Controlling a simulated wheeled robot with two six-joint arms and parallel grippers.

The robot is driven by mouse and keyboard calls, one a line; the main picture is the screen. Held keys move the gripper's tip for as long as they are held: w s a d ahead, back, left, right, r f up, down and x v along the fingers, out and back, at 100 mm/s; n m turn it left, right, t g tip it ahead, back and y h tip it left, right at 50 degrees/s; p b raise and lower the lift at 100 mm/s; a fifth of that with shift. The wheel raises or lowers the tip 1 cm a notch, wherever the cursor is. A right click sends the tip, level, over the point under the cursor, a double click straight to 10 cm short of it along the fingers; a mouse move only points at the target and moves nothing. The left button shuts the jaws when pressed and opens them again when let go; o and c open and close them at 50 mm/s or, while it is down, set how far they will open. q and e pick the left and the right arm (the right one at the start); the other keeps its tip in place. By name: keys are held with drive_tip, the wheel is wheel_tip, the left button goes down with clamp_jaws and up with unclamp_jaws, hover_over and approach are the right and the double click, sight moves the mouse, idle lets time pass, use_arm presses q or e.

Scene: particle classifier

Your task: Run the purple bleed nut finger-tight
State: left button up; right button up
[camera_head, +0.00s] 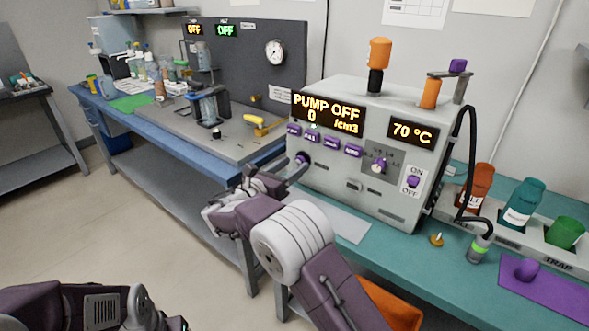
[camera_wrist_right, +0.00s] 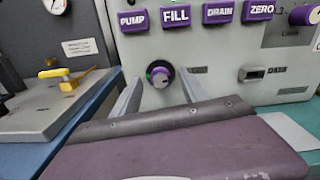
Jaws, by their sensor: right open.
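The purple bleed nut appears to be the small purple-faced round fitting (camera_wrist_right: 160,76) on the front panel, below the FILL button. It also shows in the head view (camera_head: 302,159), partly covered. A dark ring and a little green show around it in the wrist view. My right gripper (camera_wrist_right: 159,90) is open, one finger to each side of the nut in that view; I cannot tell whether either finger touches it. In the head view the right gripper (camera_head: 288,171) reaches the panel's lower left. My left gripper is not in view; only part of that arm shows.
The grey pump unit (camera_head: 330,185) stands on a teal bench (camera_head: 455,280). A purple knob (camera_head: 380,165) sits to the right on its panel. Bottles, a green cup (camera_head: 565,232) and a purple mat (camera_head: 560,300) are at right. A blue bench (camera_head: 228,172) adjoins at left.

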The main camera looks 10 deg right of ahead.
drive_tip(key=shift+x, duration=0.8)
clamp_jaws()
drive_tip(key=m+b, duration=0.1)
drive_tip(key=m, duration=0.1)
drive_tip(key=m+b, duration=0.1)
drive_tip(key=m, duration=0.2)
drive_tip(key=shift+s+f+b, duration=0.1)
drive_tip(key=shift+f+b, duration=0.1)
drive_tip(key=shift+b, duration=0.15)
drive_tip(key=m+b, duration=0.2)
drive_tip(key=m, duration=0.1)
drive_tip(key=shift+f+m+b, duration=0.15)
drive_tip(key=shift+m+b, duration=0.15)
drive_tip(key=shift+b, duration=0.05)
drive_tip(key=m+b, duration=0.5)
drive_tip(key=m, duration=0.1)
drive_tip(key=shift+s+d+f+b, duration=0.1)
drive_tip(key=shift+f+b, duration=0.05)
drive_tip(key=shift+b, duration=0.15)
drive_tip(key=shift+m+b, duration=1.7)
drive_tip(key=shift+m, duration=0.6)
